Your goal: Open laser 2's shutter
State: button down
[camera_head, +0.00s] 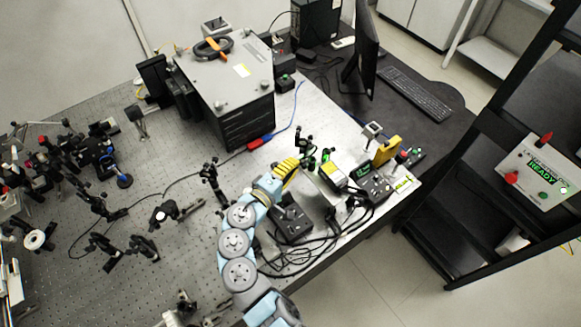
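My arm reaches up from the bottom of the head view, and my gripper (290,164) is at the right part of the optical bench. A yellow and black part shows at its end, but the fingers are too small to tell open from shut. Close to its right is a small laser head (333,174) with a yellow label. Small green-marked optic mounts (308,146) stand just beyond the gripper. A black control box with a lit green display (374,184) sits farther right. Another dark box (292,221) is beside my arm. I cannot read which laser is number 2 or make out its shutter.
A large grey instrument (225,85) stands at the back of the perforated bench (75,110). Dark cables (300,258) loop near the front edge. Many optic mounts crowd the left. A monitor (362,58) and keyboard (415,93) are behind. A "READY" panel (541,172) is on the black rack at right.

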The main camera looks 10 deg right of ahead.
jog(key=p+x, duration=0.1)
jog(key=x, duration=0.5)
jog(key=shift+r, duration=0.1)
jog(key=shift+s+d+f+p, duration=0.15)
jog(key=shift+d+p, duration=0.2)
jog(key=shift+d, duration=0.65)
jog(key=shift+s+d+f+p, duration=0.15)
jog(key=shift+d+p, duration=0.15)
jog(key=shift+d, duration=0.7)
jog(key=shift+w, duration=0.1)
